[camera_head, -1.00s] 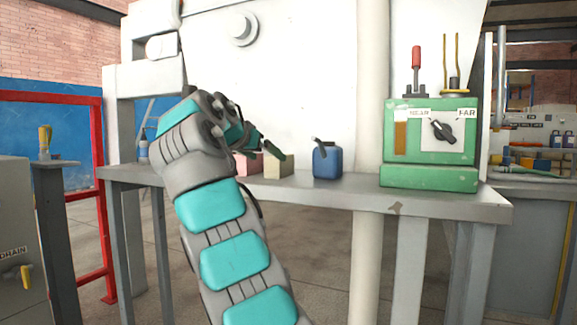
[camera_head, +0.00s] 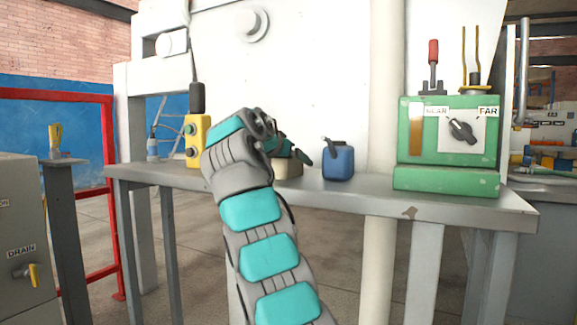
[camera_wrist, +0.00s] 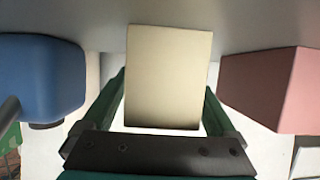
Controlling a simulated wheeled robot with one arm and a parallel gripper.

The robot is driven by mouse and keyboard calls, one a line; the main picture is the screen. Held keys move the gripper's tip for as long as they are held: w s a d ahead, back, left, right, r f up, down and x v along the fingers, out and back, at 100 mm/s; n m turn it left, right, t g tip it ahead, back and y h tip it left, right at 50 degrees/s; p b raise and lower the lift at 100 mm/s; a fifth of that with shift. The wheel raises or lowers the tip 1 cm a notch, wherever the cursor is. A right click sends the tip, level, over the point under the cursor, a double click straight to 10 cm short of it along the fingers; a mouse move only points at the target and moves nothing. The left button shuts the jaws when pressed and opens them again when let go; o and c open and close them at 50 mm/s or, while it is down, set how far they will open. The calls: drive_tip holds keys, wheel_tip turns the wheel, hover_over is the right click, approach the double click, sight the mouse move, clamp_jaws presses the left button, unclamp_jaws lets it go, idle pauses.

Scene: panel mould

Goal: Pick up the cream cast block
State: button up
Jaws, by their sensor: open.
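The cream cast block (camera_head: 288,169) stands on the grey bench, partly hidden behind my gripper (camera_head: 294,153) in the head view. In the wrist view the cream block (camera_wrist: 162,75) fills the middle of the picture as a pale rectangle. My gripper (camera_wrist: 163,92) is open, with one green finger on each side of the block. A narrow gap shows on both sides at the block's near end; whether the fingertips touch it farther up I cannot tell.
A blue can (camera_head: 338,160) stands close to the right of the block. A pink block (camera_wrist: 275,88) flanks it on the other side in the wrist view. A yellow button box (camera_head: 198,140) and a green NEAR/FAR control box (camera_head: 447,180) stand on the bench (camera_head: 375,190).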

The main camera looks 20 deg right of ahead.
drive_tip(key=shift+w+d+f, duration=0.1)
drive_tip(key=shift+w+d, duration=0.1)
clamp_jaws()
idle(0.6)
